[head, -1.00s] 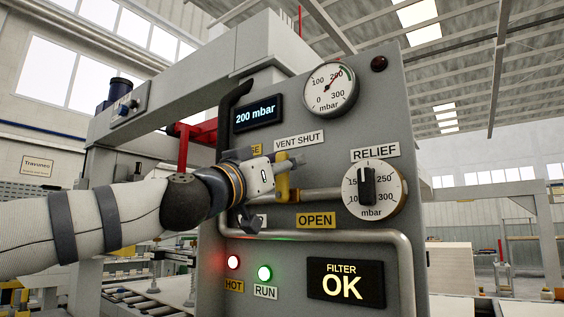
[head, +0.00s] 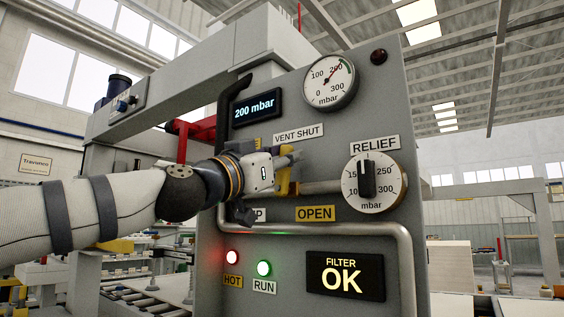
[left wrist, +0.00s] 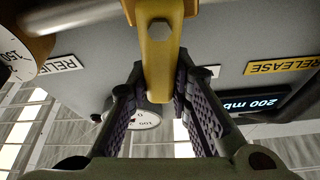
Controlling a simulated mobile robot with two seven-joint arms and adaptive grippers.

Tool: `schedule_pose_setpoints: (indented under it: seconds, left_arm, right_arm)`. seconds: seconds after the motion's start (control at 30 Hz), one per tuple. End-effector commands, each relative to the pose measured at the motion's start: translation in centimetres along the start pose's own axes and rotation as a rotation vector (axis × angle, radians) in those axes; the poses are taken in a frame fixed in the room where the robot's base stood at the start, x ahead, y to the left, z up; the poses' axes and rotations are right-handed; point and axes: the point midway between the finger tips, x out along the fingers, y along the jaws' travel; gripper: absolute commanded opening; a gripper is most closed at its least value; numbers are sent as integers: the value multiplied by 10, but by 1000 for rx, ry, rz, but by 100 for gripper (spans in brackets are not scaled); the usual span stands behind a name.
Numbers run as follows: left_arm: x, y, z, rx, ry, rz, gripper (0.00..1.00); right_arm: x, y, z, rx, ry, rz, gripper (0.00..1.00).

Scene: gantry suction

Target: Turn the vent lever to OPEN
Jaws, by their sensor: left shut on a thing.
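The yellow vent lever (head: 283,183) sits on a horizontal pipe on the grey panel. Its handle stands roughly upright, below the white VENT SHUT label (head: 299,132). The yellow OPEN label (head: 316,214) is below and right of it. My left gripper (head: 288,162) is at the handle and partly hides it. In the left wrist view the lever (left wrist: 159,65) comes down from its bolt, and its end lies between the two dark ridged fingers of my left gripper (left wrist: 160,100), shut on it. My right gripper is not in view.
The RELIEF dial (head: 374,183) is right of the lever, and the pressure gauge (head: 330,83) is above. A bent grey pipe (head: 350,230) runs below the OPEN label. A black handle (head: 227,105) lines the panel's left edge.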

Motion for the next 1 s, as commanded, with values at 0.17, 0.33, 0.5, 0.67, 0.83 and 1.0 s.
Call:
schedule_pose_setpoints:
  seconds: [0.17, 0.33, 0.5, 0.67, 0.83, 1.0]
  left_arm:
    - [0, 6, 5, 121, -2, 48, 0]
    - [-1, 13, 6, 232, -2, 95, 0]
    - [-1, 18, 5, 321, -1, 132, 0]
    - [-2, 22, 6, 379, 0, 156, 0]
    - [-2, 24, 6, 412, 0, 169, 0]
    - [-2, 25, 5, 421, 1, 173, 0]
  right_arm:
    - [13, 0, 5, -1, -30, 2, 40]
    - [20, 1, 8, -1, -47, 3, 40]
    - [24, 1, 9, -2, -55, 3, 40]
    - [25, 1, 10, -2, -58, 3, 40]
    - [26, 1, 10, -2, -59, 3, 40]
    - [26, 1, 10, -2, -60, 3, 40]
